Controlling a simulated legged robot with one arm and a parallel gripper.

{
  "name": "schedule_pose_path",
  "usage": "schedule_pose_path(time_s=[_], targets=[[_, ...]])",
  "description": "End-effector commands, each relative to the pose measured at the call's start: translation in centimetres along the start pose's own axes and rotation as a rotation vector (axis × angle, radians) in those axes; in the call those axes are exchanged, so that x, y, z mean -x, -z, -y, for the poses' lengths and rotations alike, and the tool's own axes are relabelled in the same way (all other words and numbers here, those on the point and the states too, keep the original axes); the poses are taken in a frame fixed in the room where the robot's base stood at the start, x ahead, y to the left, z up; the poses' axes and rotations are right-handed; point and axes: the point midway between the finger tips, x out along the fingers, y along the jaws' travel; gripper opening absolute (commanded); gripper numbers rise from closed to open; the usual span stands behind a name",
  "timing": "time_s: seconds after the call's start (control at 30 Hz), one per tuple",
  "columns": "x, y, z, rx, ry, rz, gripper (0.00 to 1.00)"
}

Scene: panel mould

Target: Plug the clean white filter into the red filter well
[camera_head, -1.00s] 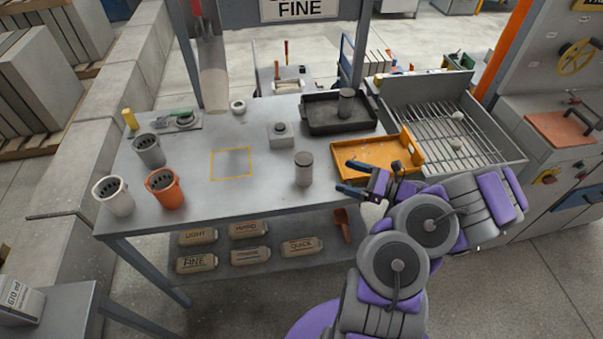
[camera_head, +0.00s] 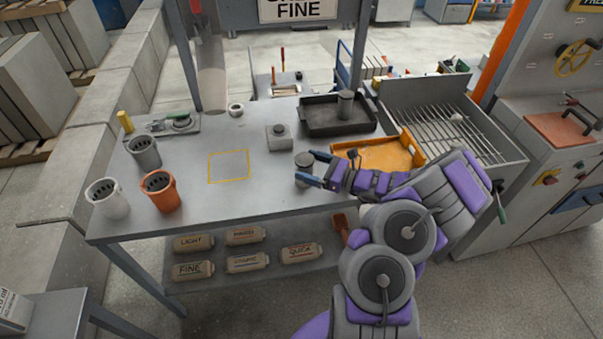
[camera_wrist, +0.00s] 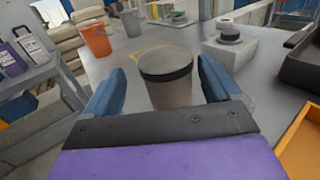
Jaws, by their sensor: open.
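A pale grey cylindrical filter (camera_head: 303,163) with a dark band near its top stands upright on the table. In the wrist view the filter (camera_wrist: 170,85) stands between the two blue fingers of my gripper (camera_wrist: 160,72), with gaps at both sides. My gripper (camera_head: 309,168) is open and low beside the filter, reaching in from the right. The orange-red well (camera_head: 161,193) stands at the table's left front. A second, darker cylinder (camera_head: 346,103) stands in the black tray (camera_head: 318,126). No whiter filter is visible.
A white well (camera_head: 108,199) and a grey well (camera_head: 144,152) flank the red one. A grey block (camera_head: 279,138) stands behind the filter, and an orange tray (camera_head: 379,157) lies to its right. The yellow-outlined square (camera_head: 229,166) is empty.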

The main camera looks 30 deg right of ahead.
Motion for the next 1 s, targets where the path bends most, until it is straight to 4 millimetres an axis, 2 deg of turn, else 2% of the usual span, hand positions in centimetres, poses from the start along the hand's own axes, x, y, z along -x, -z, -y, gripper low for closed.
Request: schedule_pose_path(time_s=[0.2,0.3,0.6,1.0], targets=[[-3.2,0.1,0.1,0.002,-0.005,0.002,0.9],[-4.2,0.0,0.1,0.002,-0.003,0.001,0.9],[-4.7,-0.1,-0.1,0.003,0.0,-0.001,0.9],[-4.5,0.0,0.1,0.0,-0.001,0.001,0.52]])
